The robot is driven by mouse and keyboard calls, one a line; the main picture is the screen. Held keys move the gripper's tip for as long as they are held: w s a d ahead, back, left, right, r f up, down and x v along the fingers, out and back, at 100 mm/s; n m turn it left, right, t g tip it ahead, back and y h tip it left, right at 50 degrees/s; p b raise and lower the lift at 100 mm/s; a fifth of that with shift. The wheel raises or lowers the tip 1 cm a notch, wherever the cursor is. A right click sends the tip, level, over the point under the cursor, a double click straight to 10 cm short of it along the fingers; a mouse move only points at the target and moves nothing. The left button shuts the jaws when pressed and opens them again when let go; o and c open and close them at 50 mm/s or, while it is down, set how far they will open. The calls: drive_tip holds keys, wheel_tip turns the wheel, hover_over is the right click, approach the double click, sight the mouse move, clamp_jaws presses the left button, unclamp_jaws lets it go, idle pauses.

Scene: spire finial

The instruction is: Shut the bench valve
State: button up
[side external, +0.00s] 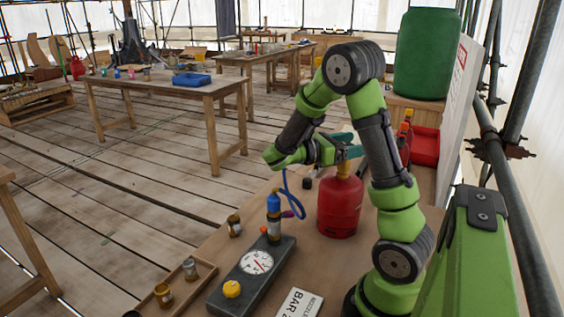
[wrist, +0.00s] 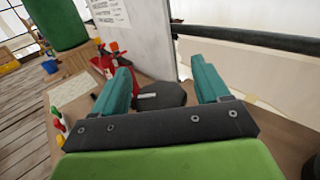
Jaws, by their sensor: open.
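A dark bench unit (side external: 252,272) lies on the near bench, with a white dial (side external: 257,262), a yellow knob (side external: 232,288) and a small orange part at its far end. A blue canister (side external: 273,217) with a blue hose stands by that end. I cannot tell for sure which part is the bench valve. My gripper (side external: 352,145) is open, its teal fingers above and around the top of a red cylinder (side external: 340,207), whose top is partly hidden. In the wrist view, my gripper (wrist: 162,76) has a dark round thing with a pale bar (wrist: 160,95) beyond and below its fingers.
Small jars (side external: 189,269) stand left of the dark unit, some in a wooden tray (side external: 180,290). A white label card (side external: 297,305) lies in front. A red bin (side external: 425,146) and green barrel (side external: 427,55) stand behind my arm. A pale board (wrist: 133,50) rises beyond the bench.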

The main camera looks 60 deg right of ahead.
drive_tip(key=v, duration=1.7)
drive_tip(key=s+a+f+m+t+y, duration=0.4)
drive_tip(key=s+a+t+y, duration=0.2)
drive_tip(key=t+y, duration=0.25)
drive_tip(key=a+r+m+t+y, duration=0.3)
drive_tip(key=a+m+t+y, duration=0.3)
drive_tip(key=a, duration=0.5)
drive_tip(key=m+t, duration=0.2)
drive_tip(key=t, duration=0.1)
drive_tip(key=shift+w+a+r, duration=0.25)
drive_tip(key=shift+w+r, duration=0.05)
drive_tip(key=shift+r, duration=0.1)
